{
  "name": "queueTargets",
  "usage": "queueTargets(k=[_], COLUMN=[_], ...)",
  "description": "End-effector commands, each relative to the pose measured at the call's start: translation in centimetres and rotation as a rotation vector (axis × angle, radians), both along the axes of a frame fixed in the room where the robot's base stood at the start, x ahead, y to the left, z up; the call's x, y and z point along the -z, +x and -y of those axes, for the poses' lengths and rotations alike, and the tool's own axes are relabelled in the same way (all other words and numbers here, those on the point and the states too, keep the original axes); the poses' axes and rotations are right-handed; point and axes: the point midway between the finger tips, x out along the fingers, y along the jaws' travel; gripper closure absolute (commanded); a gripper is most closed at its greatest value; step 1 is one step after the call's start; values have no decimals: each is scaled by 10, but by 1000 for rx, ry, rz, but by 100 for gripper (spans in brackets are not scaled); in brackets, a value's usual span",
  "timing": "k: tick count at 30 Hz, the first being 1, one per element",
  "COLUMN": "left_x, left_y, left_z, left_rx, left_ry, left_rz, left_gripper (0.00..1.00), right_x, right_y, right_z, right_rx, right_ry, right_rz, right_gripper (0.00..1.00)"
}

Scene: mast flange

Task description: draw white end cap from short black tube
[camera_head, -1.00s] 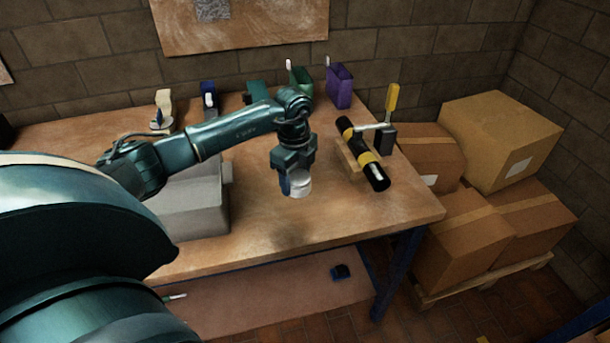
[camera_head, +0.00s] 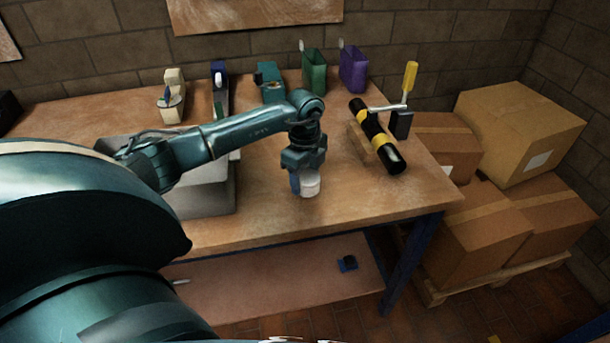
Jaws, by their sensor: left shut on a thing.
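The short black tube (camera_head: 391,157) with yellow bands lies tilted across a wooden block on the bench, at the right, with a yellow-handled clamp (camera_head: 409,84) at it. Its near end is bare black. My left gripper (camera_head: 304,184) points down over the middle of the bench, to the left of the tube and apart from it. It is shut on the white end cap (camera_head: 311,187), a short white cylinder showing below the jaws beside a blue fingertip. Whether the cap touches the bench top is hard to tell. My right gripper is out of view.
The wooden bench (camera_head: 262,215) is clear around the cap. A grey box (camera_head: 207,198) stands left, partly behind my arm. Green (camera_head: 314,74) and purple (camera_head: 353,69) bins stand at the back. Cardboard boxes (camera_head: 520,130) are stacked to the right of the bench.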

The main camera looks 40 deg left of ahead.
Motion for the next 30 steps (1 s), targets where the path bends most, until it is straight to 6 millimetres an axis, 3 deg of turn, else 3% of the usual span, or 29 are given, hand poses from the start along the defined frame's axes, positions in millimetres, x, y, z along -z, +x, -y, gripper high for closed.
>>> queueTargets(k=[28, 29, 30], left_x=[13, 12, 12], left_y=[0, 0, 0], left_z=[0, 0, 0], left_rx=[0, 0, 0], left_ry=[0, 0, 0], left_rz=[-1, -1, -1], left_gripper=[70, 43, 39], right_x=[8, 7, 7], right_y=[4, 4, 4], right_z=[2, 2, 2], right_rx=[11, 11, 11], right_ry=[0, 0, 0], right_rz=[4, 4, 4], right_gripper=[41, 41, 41])
